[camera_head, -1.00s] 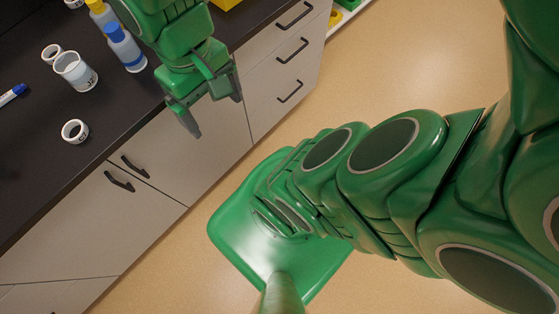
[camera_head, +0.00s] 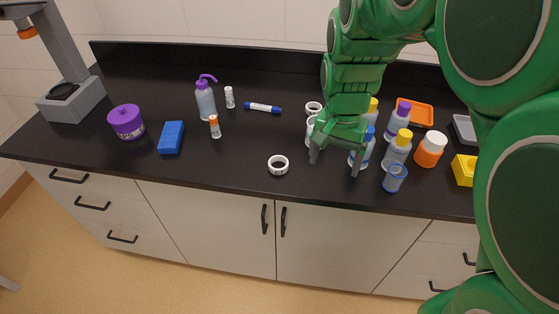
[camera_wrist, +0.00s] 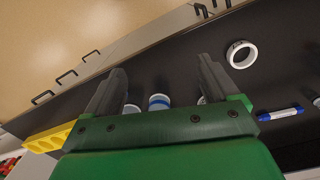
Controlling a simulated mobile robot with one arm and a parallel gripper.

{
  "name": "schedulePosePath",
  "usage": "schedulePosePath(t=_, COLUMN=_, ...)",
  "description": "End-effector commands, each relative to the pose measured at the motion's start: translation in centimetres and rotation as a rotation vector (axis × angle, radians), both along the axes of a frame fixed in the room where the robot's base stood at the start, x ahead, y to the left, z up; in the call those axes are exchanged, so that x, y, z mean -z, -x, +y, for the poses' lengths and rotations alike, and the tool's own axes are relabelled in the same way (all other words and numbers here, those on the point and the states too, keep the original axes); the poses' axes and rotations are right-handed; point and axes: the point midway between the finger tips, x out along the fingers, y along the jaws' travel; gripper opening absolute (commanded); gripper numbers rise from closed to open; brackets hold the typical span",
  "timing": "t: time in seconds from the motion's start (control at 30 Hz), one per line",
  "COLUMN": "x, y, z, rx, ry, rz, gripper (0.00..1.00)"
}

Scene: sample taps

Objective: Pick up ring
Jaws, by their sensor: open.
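A white ring (camera_head: 269,165) with dark marks on its side lies flat near the front of the black bench. It also shows in the wrist view (camera_wrist: 231,53), to the right of the right finger. My gripper (camera_head: 334,164) is open and empty, fingers pointing down, to the right of this ring and apart from it. In the wrist view the two fingers (camera_wrist: 162,70) are spread wide with no ring between them. A second white ring (camera_head: 306,108) lies farther back, to the left of my wrist. My arm partly hides the things behind it.
A blue-capped bottle (camera_head: 367,150), a yellow-capped bottle (camera_head: 397,150) and a blue-rimmed cup (camera_head: 394,180) crowd my gripper's right side. A blue marker (camera_head: 262,107) and a blue block (camera_head: 171,138) lie to the left. The bench around the front ring is clear.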

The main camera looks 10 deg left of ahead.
Motion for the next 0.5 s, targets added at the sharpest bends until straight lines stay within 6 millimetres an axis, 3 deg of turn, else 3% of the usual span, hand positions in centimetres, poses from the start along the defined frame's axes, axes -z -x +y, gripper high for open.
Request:
schedulePosePath(t=0.2, x=1.8, y=-4.1, z=4.4, rx=0.045, ry=0.0, rz=-0.021, gripper=0.88)
schedulePosePath(t=0.5, x=4.9, y=-8.4, z=10.7, rx=0.105, ry=-0.007, rz=-0.045, gripper=0.88)
